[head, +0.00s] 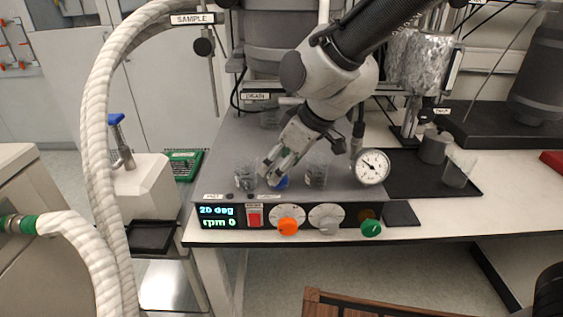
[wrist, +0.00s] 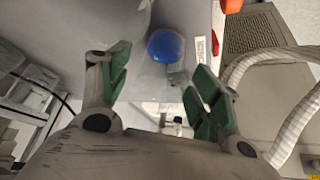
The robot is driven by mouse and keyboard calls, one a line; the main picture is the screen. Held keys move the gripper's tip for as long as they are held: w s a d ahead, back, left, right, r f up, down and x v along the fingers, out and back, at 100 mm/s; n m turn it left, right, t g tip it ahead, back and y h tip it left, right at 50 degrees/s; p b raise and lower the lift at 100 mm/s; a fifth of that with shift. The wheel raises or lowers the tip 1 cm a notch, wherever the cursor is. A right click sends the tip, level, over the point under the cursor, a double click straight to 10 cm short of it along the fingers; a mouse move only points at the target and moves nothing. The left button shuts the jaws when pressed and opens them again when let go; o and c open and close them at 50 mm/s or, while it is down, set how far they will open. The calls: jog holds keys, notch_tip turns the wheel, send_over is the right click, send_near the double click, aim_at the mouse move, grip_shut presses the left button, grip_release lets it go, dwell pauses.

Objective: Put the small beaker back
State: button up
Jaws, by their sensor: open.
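My gripper (head: 272,174) is open, low over the front of the grey reactor bench top, with its green finger pads apart in the wrist view (wrist: 160,76). A clear glass beaker (head: 245,174) stands just left of the fingertips. Another clear beaker (head: 317,174) stands just right of my gripper. I cannot tell for certain which is the small beaker. In the wrist view a small clear glass piece (wrist: 178,77) shows near the right finger; nothing is visibly gripped.
A pressure gauge (head: 371,166) stands right of the beakers. The control panel (head: 218,216) is along the front. A grey pot (head: 433,147) and black mat (head: 403,184) are at right.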

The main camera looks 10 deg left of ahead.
jog(key=v, duration=1.2)
jog(key=shift+r, duration=0.2)
jog(key=w+d+r+m+t+h, duration=0.1)
jog(key=w+d+m, duration=0.15)
jog(key=d, duration=0.95)
jog(key=w+d+r+m+t+h, duration=0.1)
jog(key=d+m, duration=0.3)
jog(key=d, duration=0.8)
jog(key=s+d+f+m+h, duration=0.1)
jog(key=s+d+m, duration=0.3)
jog(key=d, duration=0.5)
jog(key=s+d+f+m+h, duration=0.1)
jog(key=s+d+m+h, duration=0.1)
jog(key=s+d, duration=0.5)
jog(key=d+m, duration=0.1)
jog(key=d, duration=0.2)
jog(key=shift+m+h, duration=0.3)
jog(key=shift+m, duration=0.05)
jog(key=shift+s+a+f, duration=0.1)
jog(key=shift+c, duration=0.5)
